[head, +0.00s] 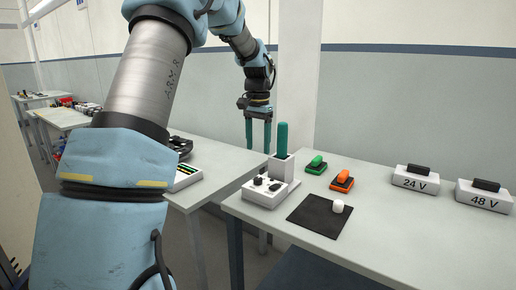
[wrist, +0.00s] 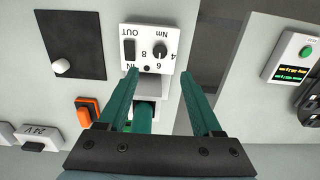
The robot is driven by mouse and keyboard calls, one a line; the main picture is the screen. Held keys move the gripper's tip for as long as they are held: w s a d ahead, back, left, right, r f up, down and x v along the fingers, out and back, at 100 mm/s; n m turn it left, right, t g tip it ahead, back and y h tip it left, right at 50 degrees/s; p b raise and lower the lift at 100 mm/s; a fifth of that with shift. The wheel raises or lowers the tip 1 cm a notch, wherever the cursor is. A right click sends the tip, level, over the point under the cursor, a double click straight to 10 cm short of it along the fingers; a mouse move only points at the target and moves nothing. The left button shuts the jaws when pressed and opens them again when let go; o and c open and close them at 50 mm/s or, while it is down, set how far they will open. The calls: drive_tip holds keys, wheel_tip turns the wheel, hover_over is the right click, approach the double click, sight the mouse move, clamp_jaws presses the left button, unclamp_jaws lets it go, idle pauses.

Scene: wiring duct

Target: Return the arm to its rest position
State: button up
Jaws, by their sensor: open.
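My gripper (head: 259,134) is at the end of my raised blue arm, with its two green fingers pointing down. It is open, and nothing shows between its fingertips. In the head view it hangs just behind and left of a white device with a knob (head: 266,190), which has a holder with an upright green tool (head: 282,140). In the wrist view the gripper fingers (wrist: 160,85) spread apart below the device's face (wrist: 152,47). The green tool's lower part (wrist: 143,118) shows between them, standing in the holder and apart from the fingers.
A black mat (head: 318,217) with a white knob (head: 338,206) lies on the right table. Green (head: 316,165) and orange (head: 342,181) connectors and boxes marked 24 V (head: 415,181) and 48 V (head: 484,196) stand there too. A pale pillar (head: 298,80) rises behind. A gap separates the tables.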

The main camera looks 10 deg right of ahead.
drive_tip(key=s+a+f+n, duration=0.3)
drive_tip(key=s+a+n, duration=0.1)
drive_tip(key=s+a, duration=0.6)
drive_tip(key=s+a+f+n+t, duration=0.1)
drive_tip(key=s+a+f+n, duration=0.3)
drive_tip(key=s+a, duration=0.7)
drive_tip(key=shift+s+a+f+t, duration=0.2)
drive_tip(key=shift+s+a+t, duration=0.1)
drive_tip(key=shift+s, duration=0.2)
